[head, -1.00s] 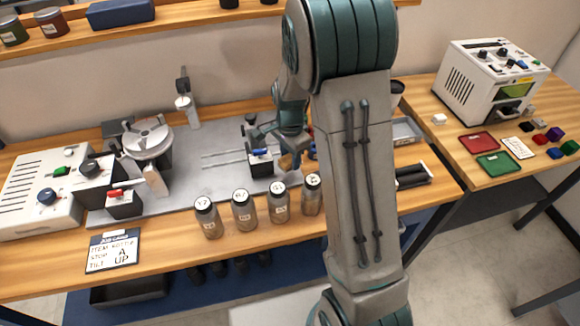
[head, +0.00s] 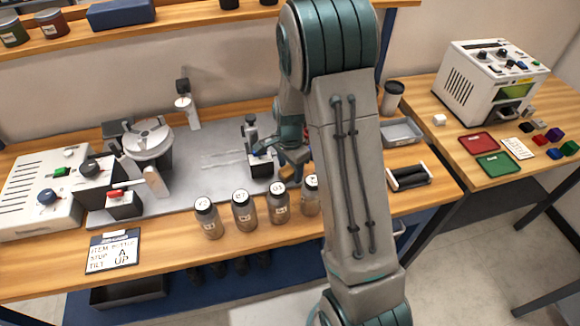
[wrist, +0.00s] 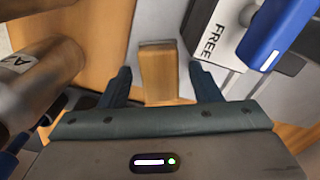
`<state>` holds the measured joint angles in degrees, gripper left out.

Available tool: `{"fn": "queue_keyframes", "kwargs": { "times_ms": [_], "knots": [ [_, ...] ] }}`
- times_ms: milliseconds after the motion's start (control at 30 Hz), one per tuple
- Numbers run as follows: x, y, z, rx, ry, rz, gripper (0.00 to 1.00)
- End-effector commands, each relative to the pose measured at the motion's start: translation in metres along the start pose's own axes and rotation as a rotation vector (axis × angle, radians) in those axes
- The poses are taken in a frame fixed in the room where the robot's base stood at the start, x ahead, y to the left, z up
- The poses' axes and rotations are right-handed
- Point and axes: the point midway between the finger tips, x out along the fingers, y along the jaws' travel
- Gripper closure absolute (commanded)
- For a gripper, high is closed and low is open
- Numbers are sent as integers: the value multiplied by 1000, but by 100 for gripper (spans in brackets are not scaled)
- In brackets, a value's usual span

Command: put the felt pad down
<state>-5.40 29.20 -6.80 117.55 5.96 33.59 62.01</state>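A small wooden block with a thin greyish end, which I take to be the felt pad (wrist: 159,75), shows in the wrist view between my fingers. My gripper (wrist: 160,69) is open, with a narrow gap on each side of the block. In the head view the block (head: 286,173) shows small and brown behind the bottles, near the front edge of the grey plate (head: 215,170). My arm covers much of that area. The block's underside is hidden, so I cannot tell whether it rests on the surface.
Several capped bottles (head: 244,211) stand in front of the plate; one (wrist: 40,75) is close on the left in the wrist view. A clamp with a blue lever (wrist: 275,35) and a FREE label is close on the right. A job card (head: 113,251) lies at front left.

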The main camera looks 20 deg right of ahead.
Motion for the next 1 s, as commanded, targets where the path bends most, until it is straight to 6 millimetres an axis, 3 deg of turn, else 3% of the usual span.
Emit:
{"fn": "queue_keyframes", "kwargs": {
  "times_ms": [267, 700, 1000],
  "knots": [
    [-12, -1, 0, -1, 1, -3, 43],
    [-101, -1, 0, -1, 1, -4, 43],
    [-130, 6, 2, -33, 0, -10, 43]
  ]
}}
